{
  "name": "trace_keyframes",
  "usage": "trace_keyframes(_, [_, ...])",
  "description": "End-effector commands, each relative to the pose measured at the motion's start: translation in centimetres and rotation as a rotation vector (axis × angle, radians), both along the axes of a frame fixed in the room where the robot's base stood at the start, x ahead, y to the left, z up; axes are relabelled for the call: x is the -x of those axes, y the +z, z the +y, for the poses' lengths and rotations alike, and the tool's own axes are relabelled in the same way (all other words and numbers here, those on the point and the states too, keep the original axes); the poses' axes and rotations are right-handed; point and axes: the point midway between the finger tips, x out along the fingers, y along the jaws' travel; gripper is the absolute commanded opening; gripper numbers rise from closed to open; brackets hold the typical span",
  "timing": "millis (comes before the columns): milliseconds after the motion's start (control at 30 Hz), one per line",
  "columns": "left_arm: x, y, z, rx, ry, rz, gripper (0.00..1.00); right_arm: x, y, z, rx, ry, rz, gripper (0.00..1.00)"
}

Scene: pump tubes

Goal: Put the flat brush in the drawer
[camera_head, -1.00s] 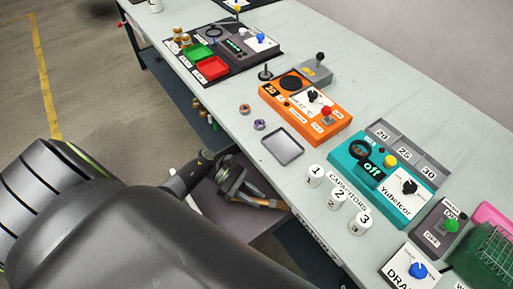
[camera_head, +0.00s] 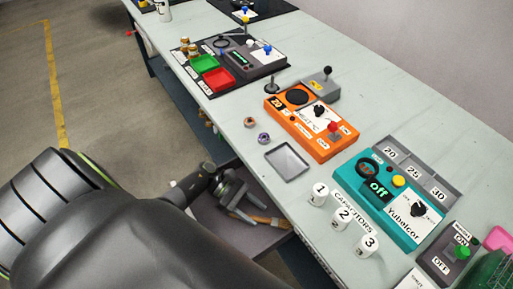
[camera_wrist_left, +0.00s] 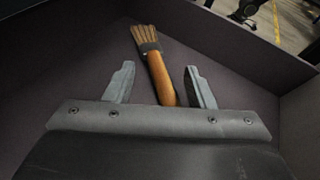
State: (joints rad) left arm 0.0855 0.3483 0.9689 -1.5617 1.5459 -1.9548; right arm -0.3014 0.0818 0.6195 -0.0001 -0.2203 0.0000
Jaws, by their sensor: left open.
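The flat brush (camera_wrist_left: 160,78), with a wooden handle, dark ferrule and brown bristles, lies on the floor of the dark drawer (camera_wrist_left: 70,62) in the left wrist view. Its handle end is hidden behind my gripper body. My left gripper (camera_wrist_left: 160,70) is open, with one finger on each side of the handle and gaps visible. In the head view the drawer (camera_head: 211,224) is pulled out below the table front. My left gripper (camera_head: 246,212) reaches into it, beside the brush (camera_head: 265,219). My right gripper is not in view.
The table (camera_head: 235,118) runs above the drawer. Near its front edge stand several white capacitor cups (camera_head: 343,218) and a grey tray (camera_head: 287,161). An orange device (camera_head: 309,128) and a teal device (camera_head: 385,205) stand behind. The floor at left is clear.

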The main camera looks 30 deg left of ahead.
Motion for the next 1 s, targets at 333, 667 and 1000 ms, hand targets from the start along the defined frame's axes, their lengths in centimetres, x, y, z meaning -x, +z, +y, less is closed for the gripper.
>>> trace_keyframes(333, [0.2,1.7,5.1,-0.002,0.0,0.001,0.5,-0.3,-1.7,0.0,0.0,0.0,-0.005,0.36])
trace_keyframes(667, [0.2,2.1,5.7,0.0,-0.001,0.001,0.5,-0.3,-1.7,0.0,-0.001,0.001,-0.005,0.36])
trace_keyframes(1000, [0.2,2.1,5.7,0.0,0.0,0.001,0.5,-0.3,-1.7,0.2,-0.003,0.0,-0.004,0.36])
